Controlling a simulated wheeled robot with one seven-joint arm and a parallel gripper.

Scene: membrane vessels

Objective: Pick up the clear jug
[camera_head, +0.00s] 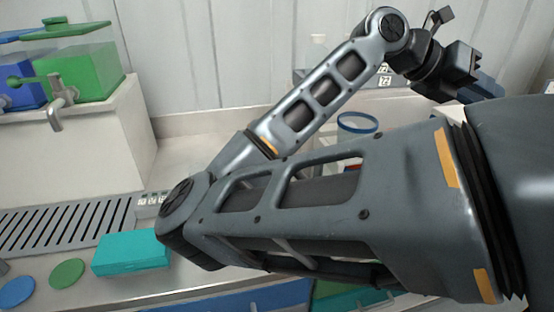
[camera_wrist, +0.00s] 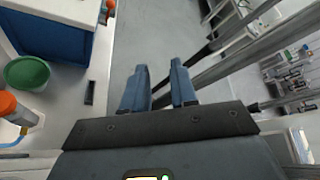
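A clear vessel with a blue rim (camera_head: 358,122), which looks like the clear jug, stands on the counter behind my arm in the head view. My arm hides its lower part, and I cannot see a handle. My gripper (camera_head: 482,88) is up at the right in the head view, to the right of and higher in the picture than this vessel, and apart from it. In the wrist view my gripper (camera_wrist: 159,68) shows two blue fingers standing apart with nothing between them. The wrist view shows floor beyond the fingers and no clear jug.
Green (camera_head: 88,65) and blue (camera_head: 20,75) tanks with taps stand on a white block at the left. A teal box (camera_head: 131,252) lies by a drain grille (camera_head: 65,225), near green (camera_head: 67,273) and blue (camera_head: 17,291) discs. The wrist view shows a green tub (camera_wrist: 27,73) and metal rails.

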